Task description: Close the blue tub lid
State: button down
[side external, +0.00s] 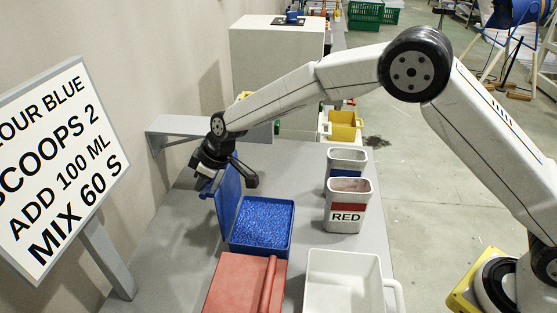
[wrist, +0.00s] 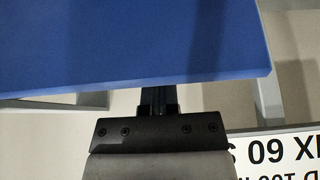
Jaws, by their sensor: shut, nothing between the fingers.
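The blue tub (side external: 262,224), full of blue granules, stands on the grey bench. Its blue lid (side external: 229,203) is open and stands roughly upright along the tub's left edge. My gripper (side external: 206,188) is at the lid's upper left, on the side away from the granules. In the wrist view the lid (wrist: 130,45) fills the upper part as a broad blue face, and my gripper (wrist: 158,95) reaches up to its lower edge. The fingers are together and hold nothing. Their tips are partly hidden by the lid, so I cannot tell whether they touch it.
A red tub with a closed lid (side external: 238,284) sits in front of the blue one. A white container with a handle (side external: 340,284) and a RED-labelled canister (side external: 348,200) stand to the right. A sign (side external: 62,165) stands at left, and a grey shelf (side external: 185,124) is behind.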

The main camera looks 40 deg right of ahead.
jog(key=shift+s+d+r, duration=0.25)
jog(key=shift+s+d, duration=0.65)
jog(key=s+d+f, duration=0.4)
jog(key=s+d, duration=0.5)
jog(key=shift+s+d+f, duration=0.2)
jog(key=shift+s+d, duration=0.2)
jog(key=shift+r, duration=0.2)
jog(key=s+d, duration=0.5)
jog(key=shift+s+d+r, duration=0.35)
jog(key=shift+r, duration=0.1)
dwell(1.1)
